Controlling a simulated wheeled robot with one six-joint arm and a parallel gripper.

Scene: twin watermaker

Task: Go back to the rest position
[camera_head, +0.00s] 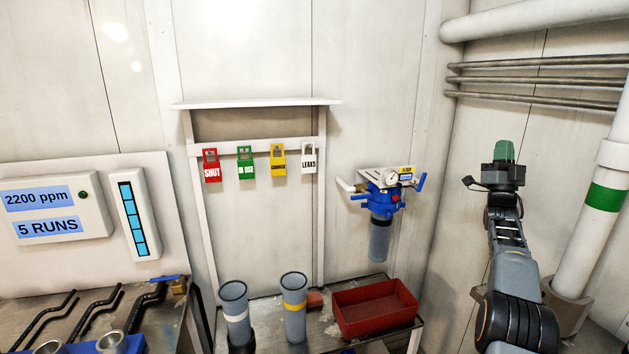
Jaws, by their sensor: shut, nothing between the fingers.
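My arm rises at the right of the head view, dark grey and black, pointing up and away. My gripper (503,152) is at its upper end, in front of the right wall and to the right of the blue filter housing. The green piece at its tip shows no gap. It is shut and holds nothing. It stands clear of everything around it, with no contact visible.
A blue filter housing (380,205) hangs on the back wall. A bench below carries two grey cylinders (235,310) (294,300) and a red tray (372,322). Coloured tags (246,165) hang on a rack. A white pipe (600,200) with a green band stands right of my arm.

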